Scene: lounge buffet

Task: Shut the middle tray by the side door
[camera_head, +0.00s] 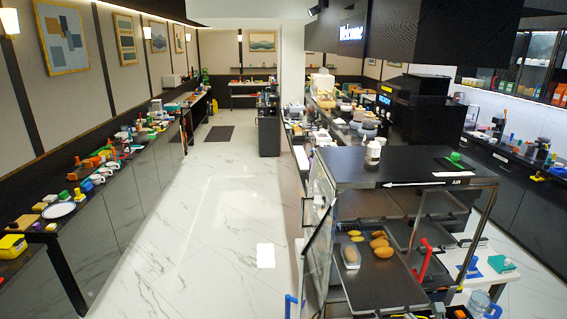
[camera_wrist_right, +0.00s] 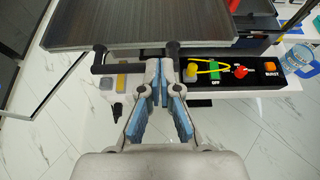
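In the head view a dark rack (camera_head: 400,165) stands at the right, with its glass side door (camera_head: 318,225) swung open at the left. Dark trays are stacked inside. One tray (camera_head: 385,295) with several bread-like pieces (camera_head: 381,247) sticks out towards me; I cannot tell for sure which level it is. In the right wrist view my right gripper (camera_wrist_right: 163,68) has its blue-padded fingertips close together, with nothing visible between them. They are just below the front edge of a dark flat panel (camera_wrist_right: 130,28), beside a black handle (camera_wrist_right: 100,58). Contact is unclear. My left gripper is out of view.
A panel with coloured buttons (camera_wrist_right: 232,72) lies right of my right gripper. A blue-handled jug (camera_head: 480,303) stands at the lower right. A long counter with dishes (camera_head: 59,210) runs along the left wall.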

